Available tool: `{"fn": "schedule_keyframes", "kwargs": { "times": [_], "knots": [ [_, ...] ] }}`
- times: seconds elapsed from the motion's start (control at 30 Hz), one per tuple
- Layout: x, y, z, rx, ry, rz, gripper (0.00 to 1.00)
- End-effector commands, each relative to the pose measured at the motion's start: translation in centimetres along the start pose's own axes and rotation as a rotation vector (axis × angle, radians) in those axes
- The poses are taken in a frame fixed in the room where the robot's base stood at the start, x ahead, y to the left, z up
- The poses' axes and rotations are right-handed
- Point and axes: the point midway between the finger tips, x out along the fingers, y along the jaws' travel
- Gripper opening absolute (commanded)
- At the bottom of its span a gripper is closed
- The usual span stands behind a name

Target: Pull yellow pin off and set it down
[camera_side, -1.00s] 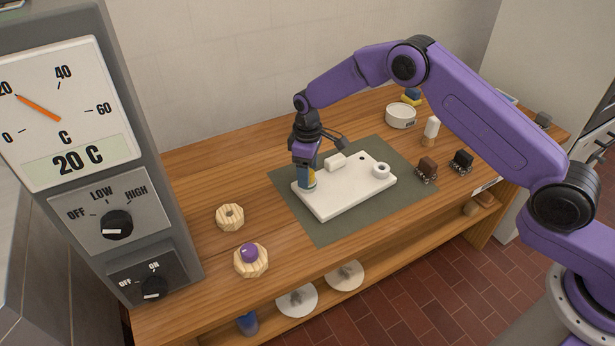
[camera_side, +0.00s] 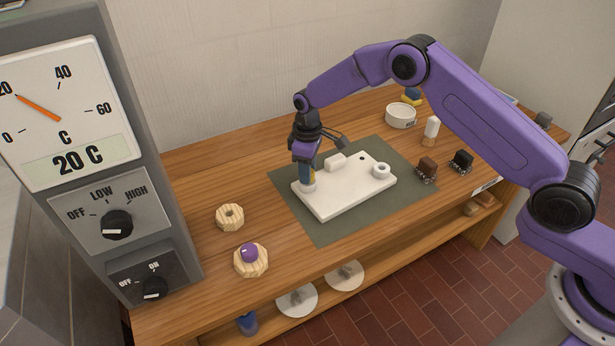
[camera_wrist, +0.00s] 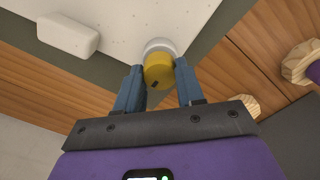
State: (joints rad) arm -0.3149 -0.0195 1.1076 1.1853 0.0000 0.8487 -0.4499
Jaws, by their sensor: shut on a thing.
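The yellow pin (camera_wrist: 158,74) is between the fingertips of my gripper (camera_wrist: 159,82) in the wrist view. My gripper (camera_side: 307,181) is shut on it, over the left corner of the white plate (camera_side: 345,200). A pale round post or collar (camera_wrist: 160,46) shows right by the pin, and it also shows under the fingers in the side view (camera_side: 308,188). I cannot tell whether the pin is still seated on it. In the side view the fingers mostly hide the pin.
The plate also carries a white block (camera_side: 335,162) and a white ring (camera_side: 381,170). It lies on a grey-green mat (camera_side: 330,232). Wooden rings (camera_side: 230,217) stand at left, one with a purple ball (camera_side: 249,253). A white bowl (camera_side: 400,115) stands behind. Bare wood lies left of the mat.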

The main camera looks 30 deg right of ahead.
Motion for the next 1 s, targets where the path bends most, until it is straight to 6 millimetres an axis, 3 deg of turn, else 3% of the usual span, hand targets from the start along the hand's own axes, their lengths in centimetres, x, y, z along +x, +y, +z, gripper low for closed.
{"fn": "schedule_keyframes", "kwargs": {
  "times": [1.0],
  "knots": [
    [-2.6,0.0,0.0,0.000,0.000,0.000,0.00]
  ]
}}
